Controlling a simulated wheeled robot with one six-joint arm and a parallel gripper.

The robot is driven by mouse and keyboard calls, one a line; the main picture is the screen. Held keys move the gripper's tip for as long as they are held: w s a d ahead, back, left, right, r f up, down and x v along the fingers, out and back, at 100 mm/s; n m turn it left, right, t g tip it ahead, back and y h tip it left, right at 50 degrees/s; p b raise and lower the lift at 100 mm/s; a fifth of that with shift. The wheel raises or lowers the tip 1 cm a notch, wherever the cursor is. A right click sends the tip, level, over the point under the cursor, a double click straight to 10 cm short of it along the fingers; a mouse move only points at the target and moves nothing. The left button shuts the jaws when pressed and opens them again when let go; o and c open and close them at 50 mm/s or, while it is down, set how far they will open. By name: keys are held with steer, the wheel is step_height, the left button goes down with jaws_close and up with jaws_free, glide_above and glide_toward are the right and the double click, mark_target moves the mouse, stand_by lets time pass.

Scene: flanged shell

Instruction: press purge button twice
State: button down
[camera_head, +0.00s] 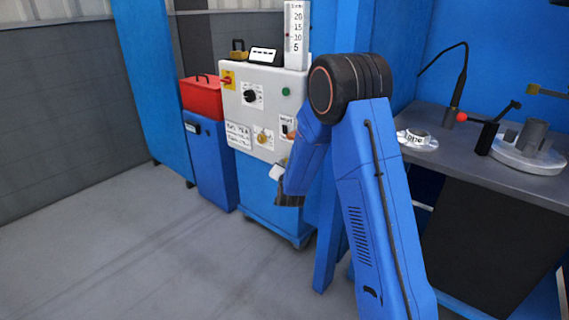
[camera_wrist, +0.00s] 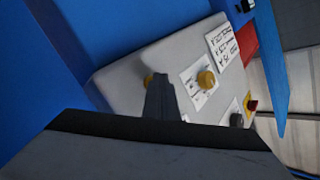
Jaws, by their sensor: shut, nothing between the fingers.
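The grey control panel (camera_head: 255,118) stands on a blue cabinet and carries several knobs and labels. In the wrist view its face (camera_wrist: 140,70) is tilted. A small yellow round part (camera_wrist: 148,79) on it shows at the tip of my gripper (camera_wrist: 160,77), partly hidden behind the fingers. I cannot tell whether they touch. My gripper is shut and empty. A yellow knob (camera_wrist: 206,79) on a white label is to the right; it also shows in the head view (camera_head: 262,138). I cannot read which control is the purge button. My arm hides part of the panel's right side in the head view.
A black knob (camera_head: 250,96), a green button (camera_head: 286,91) and a red-yellow switch (camera_head: 228,80) are also on the panel. A red box (camera_head: 201,97) sits left on a blue bin (camera_head: 208,160). A workbench (camera_head: 470,165) stands right. Floor at left is clear.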

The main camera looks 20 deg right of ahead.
steer(key=shift+s+a, duration=0.1)
steer(key=shift+a, duration=0.05)
steer(key=shift+s+a, duration=0.45)
steer(key=shift+a, duration=0.15)
stand_by(0.3)
steer(key=shift+s+a, duration=0.75)
steer(key=shift+a, duration=0.25)
steer(key=shift+s+a, duration=0.75)
steer(key=shift+a, duration=0.25)
stand_by(1.2)
steer(key=s+a, duration=0.2)
steer(key=a, duration=0.1)
steer(key=shift+s, duration=0.1)
stand_by(0.4)
steer(key=w+d, duration=0.5)
steer(key=d, duration=0.2)
stand_by(0.3)
